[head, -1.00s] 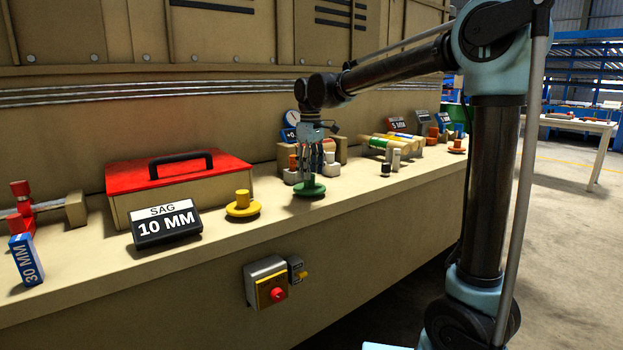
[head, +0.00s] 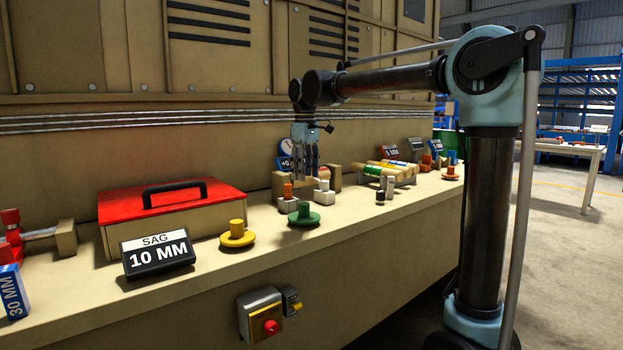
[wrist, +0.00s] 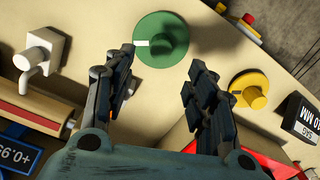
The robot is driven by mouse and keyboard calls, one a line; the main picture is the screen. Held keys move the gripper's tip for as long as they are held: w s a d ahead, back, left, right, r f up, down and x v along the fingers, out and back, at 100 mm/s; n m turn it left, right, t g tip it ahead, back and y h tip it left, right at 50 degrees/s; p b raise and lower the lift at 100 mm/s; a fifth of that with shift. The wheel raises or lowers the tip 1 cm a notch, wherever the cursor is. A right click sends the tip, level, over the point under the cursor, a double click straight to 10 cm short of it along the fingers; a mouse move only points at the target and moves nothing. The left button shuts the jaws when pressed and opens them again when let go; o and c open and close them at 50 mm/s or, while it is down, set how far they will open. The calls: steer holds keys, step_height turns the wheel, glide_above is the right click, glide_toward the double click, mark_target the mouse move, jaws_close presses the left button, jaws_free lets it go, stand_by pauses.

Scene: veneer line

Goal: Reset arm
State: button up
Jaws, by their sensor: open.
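My gripper (head: 305,165) is open and empty in the head view, pointing down above the bench. Its two fingers stand apart in the wrist view (wrist: 162,90), with nothing between them. A green disc with a knob (head: 304,215) stands on the bench below and slightly in front of the gripper, apart from it. The green disc also shows in the wrist view (wrist: 175,40), beyond the fingertips. A yellow disc with a knob (head: 237,236) stands to its left.
A red-lidded box (head: 175,215) and a 10 MM sign (head: 157,255) stand to the left. White fittings (head: 323,195) and rollers (head: 385,168) stand behind and to the right. A red-button switch box (head: 260,316) is on the bench front.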

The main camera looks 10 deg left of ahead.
steer(key=s+d+f+m, duration=0.2)
steer(key=s+d+f, duration=0.1)
steer(key=d, duration=0.6)
steer(key=s+d+f+m+t, duration=0.15)
steer(key=d+f, duration=0.25)
steer(key=d, duration=0.5)
steer(key=s+d+f+m+g, duration=0.1)
steer(key=s+d+f+m, duration=0.2)
steer(key=d, duration=0.6)
steer(key=s+d+f+m+t, duration=0.1)
steer(key=s+d+f+m, duration=0.2)
steer(key=s+d+f, duration=0.3)
steer(key=s+d+f+m, duration=0.3)
steer(key=s+d+f, duration=0.4)
steer(key=s+f, duration=0.3)
step_height(320, 180, down, 4)
steer(key=shift+d+f+m+t, duration=0.1)
steer(key=shift+d+m+t, duration=0.2)
steer(key=shift+m+t, duration=0.05)
steer(key=shift+w, duration=0.1)
steer(key=shift+w+f, duration=0.15)
steer(key=shift+w, duration=0.3)
